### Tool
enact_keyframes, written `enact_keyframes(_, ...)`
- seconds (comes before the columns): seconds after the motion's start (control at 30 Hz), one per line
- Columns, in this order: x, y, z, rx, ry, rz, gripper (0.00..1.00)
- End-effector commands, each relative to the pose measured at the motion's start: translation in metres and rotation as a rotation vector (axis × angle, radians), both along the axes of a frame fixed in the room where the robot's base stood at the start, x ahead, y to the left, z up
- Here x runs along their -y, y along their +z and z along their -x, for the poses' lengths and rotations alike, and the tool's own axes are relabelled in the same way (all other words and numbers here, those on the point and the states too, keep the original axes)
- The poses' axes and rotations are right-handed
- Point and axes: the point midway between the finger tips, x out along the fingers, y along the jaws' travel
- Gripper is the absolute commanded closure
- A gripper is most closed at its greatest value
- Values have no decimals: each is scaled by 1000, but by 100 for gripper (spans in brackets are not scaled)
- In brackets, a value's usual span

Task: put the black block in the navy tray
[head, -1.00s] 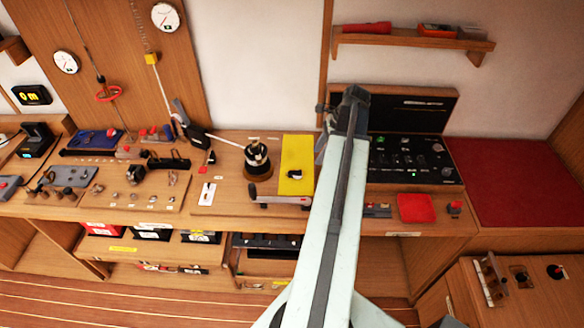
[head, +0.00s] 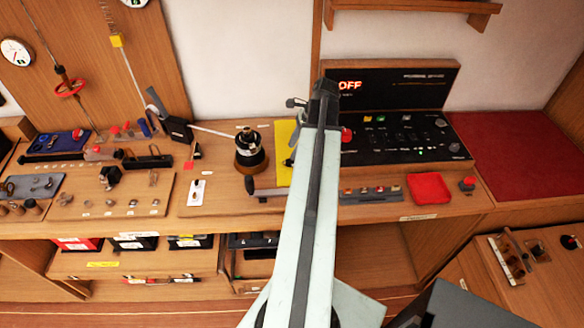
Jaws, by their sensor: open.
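The navy tray (head: 62,140) lies at the far left of the bench, with a red knob and dark items on or beside it. A small dark item (head: 288,162) lies on the yellow mat, partly beside my arm; it may be the black block, but I cannot tell for sure. My gripper (head: 296,138) hangs at the far end of my arm, over the yellow mat. It is open, and mostly hidden behind the arm. The tray is far to the left of it.
A black and brass winch (head: 250,152) stands left of the yellow mat (head: 283,138). A black console (head: 395,135) and a red pad (head: 428,188) are to the right. Wooden boards with small fittings fill the left.

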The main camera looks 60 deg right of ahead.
Motion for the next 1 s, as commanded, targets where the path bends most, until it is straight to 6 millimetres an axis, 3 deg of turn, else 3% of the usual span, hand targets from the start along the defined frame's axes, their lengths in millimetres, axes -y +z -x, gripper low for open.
enact_keyframes(0.03, 0, -8, 0, 0, -2, 0, 54)
enact_keyframes(0.17, 1, -8, 2, 0, -8, 0, 54)
enact_keyframes(0.5, -12, -56, -8, 1, -10, 1, 54)
enact_keyframes(0.73, -12, -52, -9, 0, -11, 1, 54)
enact_keyframes(0.9, -12, -52, -8, -1, -12, 1, 100)
enact_keyframes(1.0, -12, -52, -8, 0, -12, 0, 100)
